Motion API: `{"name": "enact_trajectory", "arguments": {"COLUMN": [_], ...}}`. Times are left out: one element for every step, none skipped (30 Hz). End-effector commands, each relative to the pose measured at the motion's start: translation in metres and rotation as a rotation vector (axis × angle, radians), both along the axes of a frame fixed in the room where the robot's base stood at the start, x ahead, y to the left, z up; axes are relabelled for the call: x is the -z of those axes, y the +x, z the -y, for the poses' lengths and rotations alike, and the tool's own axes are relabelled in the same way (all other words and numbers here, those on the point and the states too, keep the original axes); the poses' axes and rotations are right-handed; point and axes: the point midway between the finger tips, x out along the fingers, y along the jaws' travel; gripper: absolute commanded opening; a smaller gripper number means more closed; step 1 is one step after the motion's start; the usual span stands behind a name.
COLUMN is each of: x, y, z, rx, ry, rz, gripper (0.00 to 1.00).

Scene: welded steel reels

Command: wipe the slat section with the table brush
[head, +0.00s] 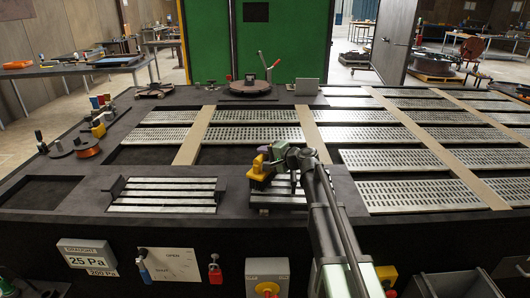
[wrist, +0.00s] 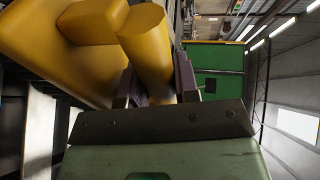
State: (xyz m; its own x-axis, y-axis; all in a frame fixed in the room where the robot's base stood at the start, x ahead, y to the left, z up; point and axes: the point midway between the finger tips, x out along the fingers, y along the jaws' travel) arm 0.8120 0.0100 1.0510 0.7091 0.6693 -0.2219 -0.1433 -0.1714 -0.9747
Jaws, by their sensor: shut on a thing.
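The yellow table brush (head: 257,172) is in my gripper (head: 270,160), over a slatted panel (head: 268,199) right of centre at the table's front. My gripper (wrist: 157,88) is shut on the brush's round yellow handle (wrist: 147,38) in the wrist view. The brush's wide yellow body fills the upper left there. The bristles are hidden, so I cannot tell whether they touch the slats. My arm covers the right part of that panel. Another slat section (head: 165,199), with pale bars and dark upright end pieces, lies to the left, apart from the brush.
Perforated grate panels (head: 255,134) fill the table behind, divided by tan strips (head: 195,136). A dark reel (head: 250,87) stands at the back edge. An open dark recess (head: 40,191) lies at front left.

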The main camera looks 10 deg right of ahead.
Motion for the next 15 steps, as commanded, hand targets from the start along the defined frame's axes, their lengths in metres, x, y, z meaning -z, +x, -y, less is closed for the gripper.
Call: {"name": "enact_trajectory", "arguments": {"x": [0.0,0.0,0.0,0.0,0.0,0.0,0.0,0.0,0.0,0.0,0.0,0.0,0.0,0.0,0.0], "y": [-0.006,-0.009,-0.012,-0.015,-0.018,-0.021,-0.024,-0.027,-0.03,-0.033,-0.036,-0.039,-0.042,-0.044,-0.048], "z": [-0.001,-0.002,-0.003,-0.004,-0.004,-0.005,-0.006,-0.006,-0.007,-0.008,-0.008,-0.009,-0.01,-0.01,-0.011], "rx": [-0.001,-0.001,-0.001,-0.001,-0.001,-0.001,-0.001,-0.002,-0.002,-0.002,-0.002,-0.002,-0.002,-0.002,-0.003], "ry": [-0.001,-0.001,0.0,0.0,0.0,0.0,0.0,0.0,0.0,0.0,0.0,0.0,0.0,0.0,0.0], "rz": [-0.001,-0.001,0.0,0.0,0.0,0.0,0.0,0.0,0.0,0.0,-0.001,0.0,0.0,0.0,-0.001], "gripper": [0.0,0.0,0.0,0.0,0.0,0.0,0.0,0.0,0.0,0.0,0.0,0.0,0.0,0.0,0.0]}}
